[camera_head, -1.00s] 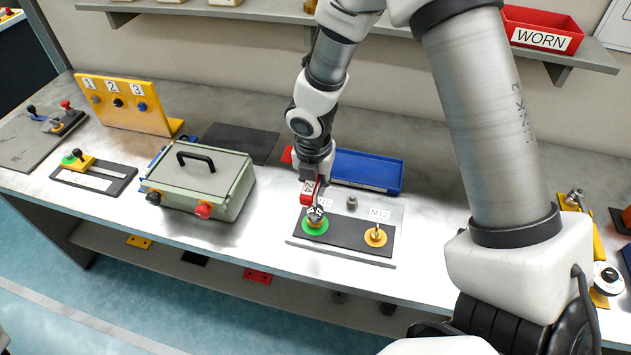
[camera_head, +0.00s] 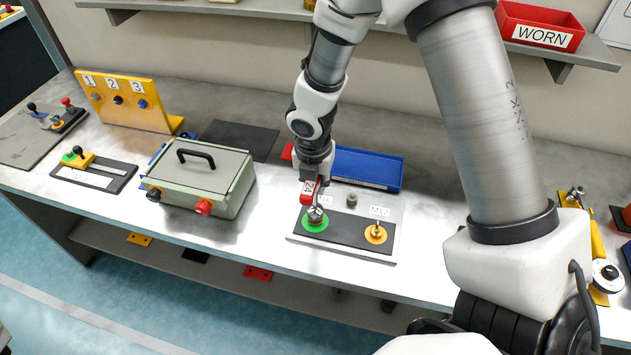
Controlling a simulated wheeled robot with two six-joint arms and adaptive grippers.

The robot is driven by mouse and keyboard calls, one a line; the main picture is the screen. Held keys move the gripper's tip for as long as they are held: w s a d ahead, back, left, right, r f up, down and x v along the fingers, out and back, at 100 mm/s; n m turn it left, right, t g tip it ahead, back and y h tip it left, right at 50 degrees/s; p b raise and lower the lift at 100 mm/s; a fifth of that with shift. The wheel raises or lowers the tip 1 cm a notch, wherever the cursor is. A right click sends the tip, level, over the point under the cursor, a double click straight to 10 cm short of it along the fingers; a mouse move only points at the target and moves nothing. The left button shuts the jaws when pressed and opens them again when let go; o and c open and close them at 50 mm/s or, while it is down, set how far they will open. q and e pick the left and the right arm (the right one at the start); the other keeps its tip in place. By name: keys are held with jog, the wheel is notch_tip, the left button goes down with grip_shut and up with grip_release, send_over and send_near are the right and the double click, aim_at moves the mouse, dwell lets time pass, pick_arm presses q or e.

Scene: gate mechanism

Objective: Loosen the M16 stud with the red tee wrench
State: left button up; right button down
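The red tee wrench (camera_head: 307,196) hangs below my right gripper (camera_head: 313,181), which appears shut on its handle. The wrench's grey lower end is at the M16 stud (camera_head: 316,214), over a green disc (camera_head: 315,223) on the dark plate (camera_head: 347,230). The wrench hides most of the stud, and I cannot tell how fully it is seated. The M16 label is partly hidden. The M12 stud (camera_head: 376,230) stands on a yellow disc to the right. My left gripper is not in view.
A blue tray (camera_head: 365,169) lies behind the plate, and a grey stud-like piece (camera_head: 351,199) stands nearby. A green-grey case (camera_head: 200,178) with a black handle is left of the plate. A red WORN bin (camera_head: 541,28) sits on the shelf. Clear bench lies between case and plate.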

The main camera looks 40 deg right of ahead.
jog(key=shift+f, duration=0.2)
dwell(0.7)
jog(key=shift+s+r+n+p, duration=0.1)
jog(key=shift+r+n+p, duration=0.1)
jog(key=shift+n+p, duration=0.9)
jog(key=n+p, duration=0.3)
jog(key=n, duration=0.3)
jog(key=shift+y, duration=0.4)
jog(key=shift+f+n, duration=0.15)
jog(key=shift+n, duration=0.35)
notch_tip(320, 180, up, 7)
jog(key=p, duration=0.7)
jog(key=shift+f, duration=0.3)
